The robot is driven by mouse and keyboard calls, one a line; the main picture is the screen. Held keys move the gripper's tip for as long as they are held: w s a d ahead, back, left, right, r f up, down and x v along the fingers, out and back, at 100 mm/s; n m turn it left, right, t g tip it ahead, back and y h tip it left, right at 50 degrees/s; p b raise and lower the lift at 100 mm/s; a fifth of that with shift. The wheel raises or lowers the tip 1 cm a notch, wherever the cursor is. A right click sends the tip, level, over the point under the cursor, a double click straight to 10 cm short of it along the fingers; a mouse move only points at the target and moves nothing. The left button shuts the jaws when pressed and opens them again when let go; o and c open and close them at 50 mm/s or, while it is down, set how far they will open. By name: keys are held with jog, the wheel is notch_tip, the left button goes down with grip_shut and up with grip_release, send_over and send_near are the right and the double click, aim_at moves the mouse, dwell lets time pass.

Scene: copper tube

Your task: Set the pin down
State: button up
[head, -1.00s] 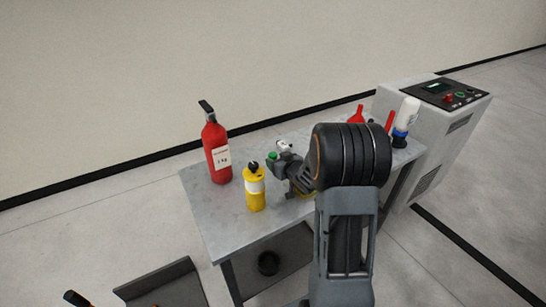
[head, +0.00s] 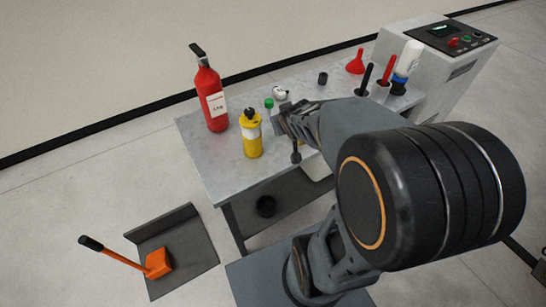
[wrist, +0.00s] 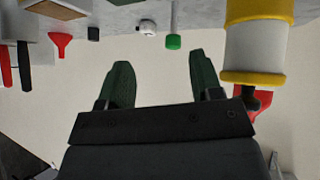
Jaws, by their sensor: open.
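My gripper (head: 282,112) is over the grey table (head: 200,157) in the head view, just right of the yellow bottle (head: 252,138). In the wrist view my gripper (wrist: 159,75) has its two dark green fingers spread wide, with nothing between them. I cannot make out a pin in either view. The yellow bottle stands close to the right finger in the wrist view (wrist: 257,45), where the scene appears upside down. A small green-capped item (wrist: 173,42) and a small white item (wrist: 148,27) are just beyond the fingertips.
A red fire extinguisher (head: 212,98) stands at the table's left back. A small black cylinder (head: 323,78), a red funnel (head: 355,64) and a white bottle (head: 408,58) are toward the right, by a grey control cabinet (head: 432,45). A dark tray (head: 190,247) with an orange-handled tool lies on the floor.

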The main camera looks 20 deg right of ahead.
jog(key=s+a+r+g+y, duration=0.1)
jog(key=s+a+g, duration=0.4)
jog(key=s+a, duration=0.5)
jog(key=s+y, duration=0.1)
jog(key=s, duration=0.1)
jog(key=shift+s+a+n+g+y, duration=0.15)
jog(key=shift+s+n+g+y, duration=0.15)
jog(key=shift+s+g, duration=0.1)
jog(key=shift+r, duration=0.25)
